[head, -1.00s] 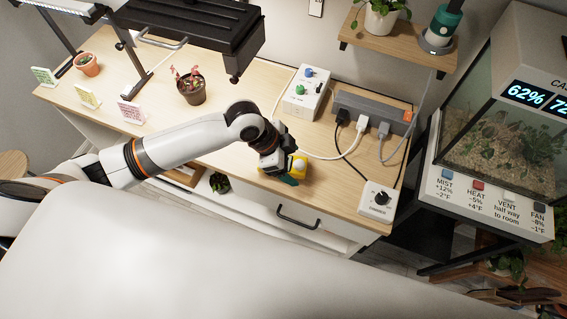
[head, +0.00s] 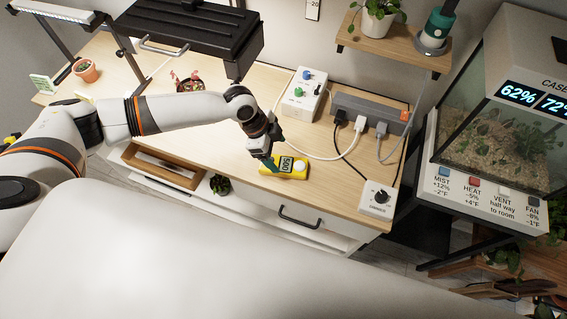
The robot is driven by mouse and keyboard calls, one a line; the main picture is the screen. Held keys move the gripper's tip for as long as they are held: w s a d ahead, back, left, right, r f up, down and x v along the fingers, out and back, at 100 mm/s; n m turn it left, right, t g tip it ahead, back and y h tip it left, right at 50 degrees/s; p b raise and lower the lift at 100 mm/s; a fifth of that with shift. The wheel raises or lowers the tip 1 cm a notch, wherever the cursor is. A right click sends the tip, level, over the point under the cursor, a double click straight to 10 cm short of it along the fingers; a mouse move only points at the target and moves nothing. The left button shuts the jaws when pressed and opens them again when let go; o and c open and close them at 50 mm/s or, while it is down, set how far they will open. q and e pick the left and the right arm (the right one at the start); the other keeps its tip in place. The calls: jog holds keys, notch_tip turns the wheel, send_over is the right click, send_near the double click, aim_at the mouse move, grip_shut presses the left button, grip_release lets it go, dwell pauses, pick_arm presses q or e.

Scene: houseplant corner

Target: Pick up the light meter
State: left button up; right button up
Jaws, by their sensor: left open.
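The light meter (head: 293,171) is a small yellow device with a dark display reading about 500 and a pale round dome at its right end. It lies on the wooden desk top near the front edge, above a drawer handle. My left gripper (head: 269,164) is open and points down at the left end of the meter, partly covering that end. I cannot tell whether its fingers touch the meter. My right gripper is not in view.
A box with blue and green knobs (head: 302,95) and a grey power strip (head: 369,113) with plugs and cables stand behind the meter. A white dial box (head: 378,199) is at the desk's right corner. Potted plants and a terrarium (head: 492,132) stand around. Desk left of the meter is clear.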

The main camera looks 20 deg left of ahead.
aim_at(283, 164)
pick_arm(q)
jog(key=shift+s+d+f, duration=0.15)
jog(key=shift+f, duration=0.25)
jog(key=p+x, duration=0.1)
jog(key=x, duration=0.2)
jog(key=shift+s+f+p, duration=0.15)
jog(key=shift+f+p, duration=0.15)
jog(key=shift+f, duration=0.05)
jog(key=shift+d+f, duration=0.1)
jog(key=shift+f, duration=0.25)
jog(key=shift+c, duration=0.2)
jog(key=c, duration=1.1)
